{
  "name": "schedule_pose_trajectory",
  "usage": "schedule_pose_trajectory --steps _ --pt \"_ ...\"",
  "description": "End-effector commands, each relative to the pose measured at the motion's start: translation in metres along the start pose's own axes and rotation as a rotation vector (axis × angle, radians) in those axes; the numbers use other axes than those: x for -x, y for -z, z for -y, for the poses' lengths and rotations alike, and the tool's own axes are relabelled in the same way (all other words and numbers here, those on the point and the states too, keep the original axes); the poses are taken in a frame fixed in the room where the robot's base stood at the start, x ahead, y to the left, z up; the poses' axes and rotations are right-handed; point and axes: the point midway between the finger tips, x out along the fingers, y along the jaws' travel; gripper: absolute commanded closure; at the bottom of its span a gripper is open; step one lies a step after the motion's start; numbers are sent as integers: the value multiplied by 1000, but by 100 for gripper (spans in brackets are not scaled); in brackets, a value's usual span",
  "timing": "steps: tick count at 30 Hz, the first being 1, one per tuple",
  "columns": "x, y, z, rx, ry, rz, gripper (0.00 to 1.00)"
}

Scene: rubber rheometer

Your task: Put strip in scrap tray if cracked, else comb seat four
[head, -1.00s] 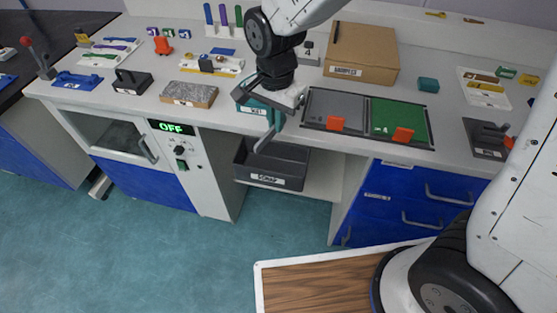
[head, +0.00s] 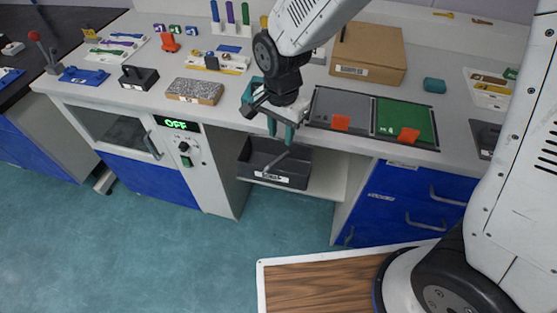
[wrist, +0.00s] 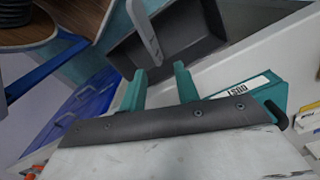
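The grey strip (head: 283,158) shows slanted at the scrap tray, below my gripper. In the wrist view the strip (wrist: 145,32) lies beyond the fingertips, over the tray's opening; I cannot tell whether it rests in the tray or is falling. No crack can be made out. The dark grey scrap tray (head: 300,180) sits on the shelf under the bench; it also shows in the wrist view (wrist: 190,35). My gripper (head: 281,132) is above it at the bench's front edge. Its teal fingers (wrist: 161,83) are apart with nothing between them. I cannot identify comb seat four.
A teal box labelled DUST (wrist: 240,92) is close beside my fingers. Grey and green mats (head: 343,107) with orange tabs lie to the right, a cardboard box (head: 368,55) behind. A speckled block (head: 195,91) lies left, above the machine reading OFF (head: 178,125).

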Motion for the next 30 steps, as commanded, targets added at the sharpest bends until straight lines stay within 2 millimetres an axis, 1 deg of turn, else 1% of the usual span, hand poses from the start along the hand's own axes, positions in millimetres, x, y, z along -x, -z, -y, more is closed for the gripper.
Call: schedule_pose_trajectory --steps 5,8,15,18,22,30 --pt "4 0 0 0 1 -1 68" --pt "17 0 1 0 4 -1 68" --pt "58 0 1 0 4 -1 68" --pt "70 0 1 0 3 -1 68" --pt "77 0 0 0 1 0 68" --pt "78 0 0 0 0 0 68"
